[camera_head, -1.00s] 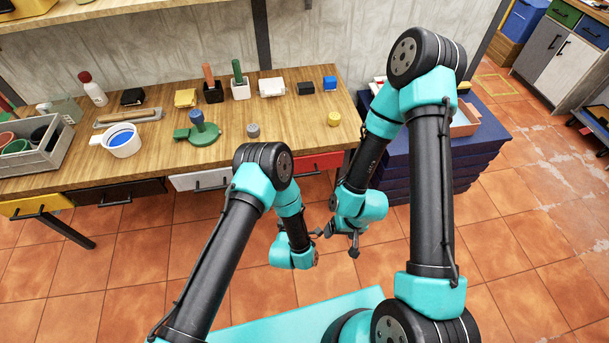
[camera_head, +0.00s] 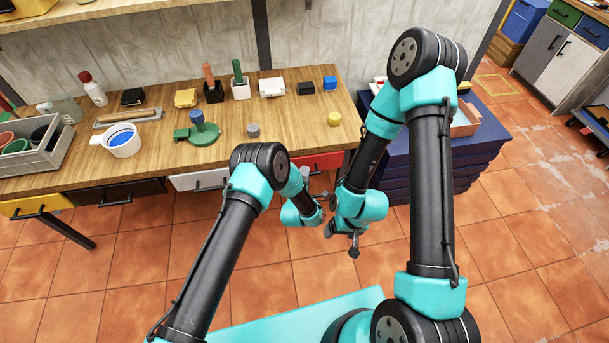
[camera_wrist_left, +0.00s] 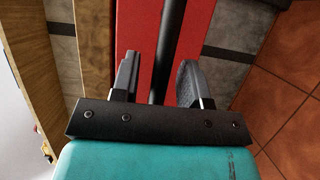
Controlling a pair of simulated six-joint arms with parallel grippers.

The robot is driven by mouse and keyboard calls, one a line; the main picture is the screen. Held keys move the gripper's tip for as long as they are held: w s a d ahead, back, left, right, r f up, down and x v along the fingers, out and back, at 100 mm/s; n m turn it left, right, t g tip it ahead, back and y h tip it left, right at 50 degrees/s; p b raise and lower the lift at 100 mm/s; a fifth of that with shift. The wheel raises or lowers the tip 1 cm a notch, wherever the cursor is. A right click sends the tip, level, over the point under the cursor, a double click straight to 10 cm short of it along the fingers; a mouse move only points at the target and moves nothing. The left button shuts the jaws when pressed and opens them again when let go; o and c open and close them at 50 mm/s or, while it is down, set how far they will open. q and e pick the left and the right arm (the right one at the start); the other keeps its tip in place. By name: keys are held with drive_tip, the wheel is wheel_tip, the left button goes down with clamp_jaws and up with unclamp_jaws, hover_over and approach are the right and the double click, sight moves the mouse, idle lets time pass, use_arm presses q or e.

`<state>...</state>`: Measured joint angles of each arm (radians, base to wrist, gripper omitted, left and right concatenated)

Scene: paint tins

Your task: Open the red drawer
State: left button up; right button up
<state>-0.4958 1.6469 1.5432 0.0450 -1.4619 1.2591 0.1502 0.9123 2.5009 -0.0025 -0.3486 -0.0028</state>
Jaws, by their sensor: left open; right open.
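The red drawer (camera_head: 318,162) sits under the front edge of the wooden table and looks shut. My left gripper (camera_head: 322,190) is just in front of it, partly hidden by its own wrist. In the left wrist view, the red drawer front (camera_wrist_left: 143,30) fills the middle, with its black bar handle (camera_wrist_left: 172,35) running lengthwise. The open fingers of my left gripper (camera_wrist_left: 157,78) stand one on each side of the handle, with gaps between. My right gripper (camera_head: 341,238) is open and empty, lower in the head view, pointing at the floor.
A white drawer (camera_head: 200,179) is left of the red one, then a dark drawer (camera_head: 117,192) and a yellow drawer (camera_head: 36,204). A dark blue cabinet (camera_head: 430,160) stands to the right, behind my right arm. The tiled floor in front is clear.

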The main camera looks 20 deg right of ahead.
use_arm(q)
drive_tip(key=shift+c, duration=0.4)
clamp_jaws()
